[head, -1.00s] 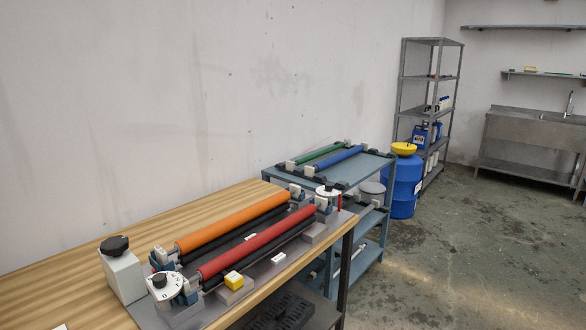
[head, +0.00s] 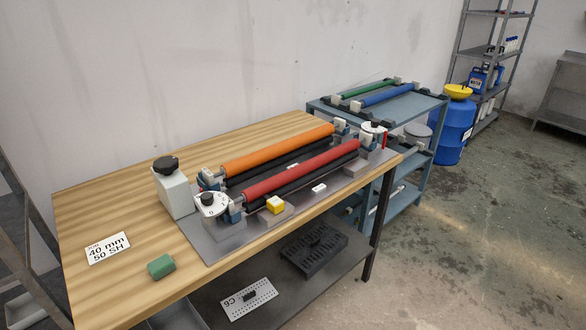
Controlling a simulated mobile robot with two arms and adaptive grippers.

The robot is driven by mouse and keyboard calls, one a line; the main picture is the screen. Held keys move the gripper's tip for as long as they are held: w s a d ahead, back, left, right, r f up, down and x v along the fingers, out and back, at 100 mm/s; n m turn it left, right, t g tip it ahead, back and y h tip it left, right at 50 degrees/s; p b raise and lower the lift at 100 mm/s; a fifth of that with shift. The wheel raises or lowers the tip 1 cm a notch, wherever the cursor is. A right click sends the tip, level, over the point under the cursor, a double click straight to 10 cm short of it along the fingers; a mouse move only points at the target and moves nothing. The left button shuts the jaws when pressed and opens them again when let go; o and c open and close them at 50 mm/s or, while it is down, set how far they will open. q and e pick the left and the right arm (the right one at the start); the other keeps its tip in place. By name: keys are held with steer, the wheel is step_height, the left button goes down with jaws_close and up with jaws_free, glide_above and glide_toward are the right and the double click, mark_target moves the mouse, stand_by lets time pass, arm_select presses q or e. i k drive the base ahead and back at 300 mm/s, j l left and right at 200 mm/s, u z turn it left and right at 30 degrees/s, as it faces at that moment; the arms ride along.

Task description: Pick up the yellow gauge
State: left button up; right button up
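The yellow gauge (head: 275,204) looks like a small yellow block. It sits on a grey block at the front edge of the plate processor (head: 209,251), below the near end of the red roller (head: 302,170). Nothing touches it from above. Neither of my grippers shows in the head view.
The wooden table (head: 90,205) also bears an orange roller (head: 278,151), a white box with a black knob (head: 172,188), a green block (head: 160,266) and a label card (head: 108,248). A blue cart (head: 420,120) and a blue drum (head: 455,130) stand to the right. Floor in front of the cart is clear.

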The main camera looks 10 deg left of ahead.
mark_target(275, 204)
steer(key=i+j+u, duration=0.1)
steer(key=i+j, duration=0.2)
steer(key=i, duration=0.15)
steer(key=i+j, duration=0.25)
steer(key=i, duration=0.2)
steer(key=u, duration=0.05)
